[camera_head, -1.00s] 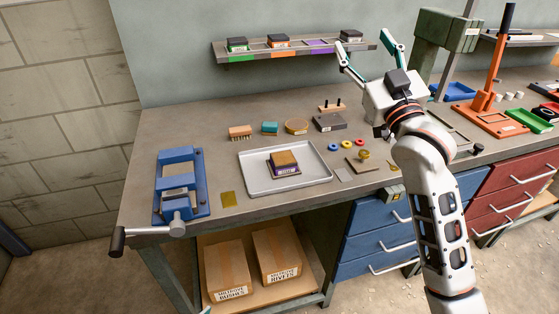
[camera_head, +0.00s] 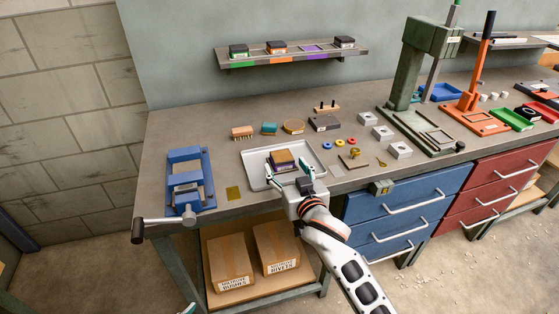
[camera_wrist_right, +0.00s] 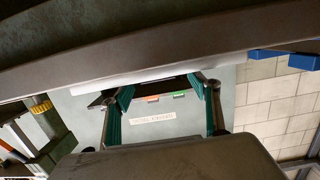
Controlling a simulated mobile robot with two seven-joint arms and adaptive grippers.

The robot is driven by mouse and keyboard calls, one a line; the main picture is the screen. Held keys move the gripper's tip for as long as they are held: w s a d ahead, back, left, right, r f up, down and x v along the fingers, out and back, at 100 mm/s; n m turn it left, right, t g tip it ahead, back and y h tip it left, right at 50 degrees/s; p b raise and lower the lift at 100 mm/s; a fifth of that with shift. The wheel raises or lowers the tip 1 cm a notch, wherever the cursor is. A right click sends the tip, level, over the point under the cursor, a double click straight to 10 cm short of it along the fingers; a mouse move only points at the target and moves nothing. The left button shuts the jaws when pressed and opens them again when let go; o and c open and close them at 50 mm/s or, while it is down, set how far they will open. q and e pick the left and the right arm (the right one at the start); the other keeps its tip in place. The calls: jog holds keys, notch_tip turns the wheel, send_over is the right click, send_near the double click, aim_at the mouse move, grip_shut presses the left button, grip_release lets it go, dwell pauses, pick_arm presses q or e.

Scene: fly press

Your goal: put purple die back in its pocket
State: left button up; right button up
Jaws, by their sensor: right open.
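The purple die (camera_head: 282,158), a block with a tan top and a purple band, sits in the white tray (camera_head: 256,178) on the bench. The purple-marked pocket (camera_head: 311,48) on the wall shelf (camera_head: 262,61) is empty, between an orange-marked die and a dark block. My right gripper (camera_head: 290,166) is open and empty at the tray's front edge, fingers pointing toward the back, close in front of the die. Its spread fingers show in the right wrist view (camera_wrist_right: 163,100), with no die recognisable between them. A small tip at the bottom edge may be my left gripper (camera_head: 187,309).
A blue vise (camera_head: 186,180) stands at the left. A brush, round tin and dark block lie behind the tray. Small rings and grey blocks lie to its right, before the green fly press (camera_head: 410,70). The air between tray and shelf is clear.

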aim_at(282, 156)
jog(key=x, duration=0.5)
jog(key=shift+w, duration=0.45)
jog(key=shift+d, duration=0.1)
jog(key=c, duration=1.7)
jog(key=shift+r, duration=0.2)
grip_shut()
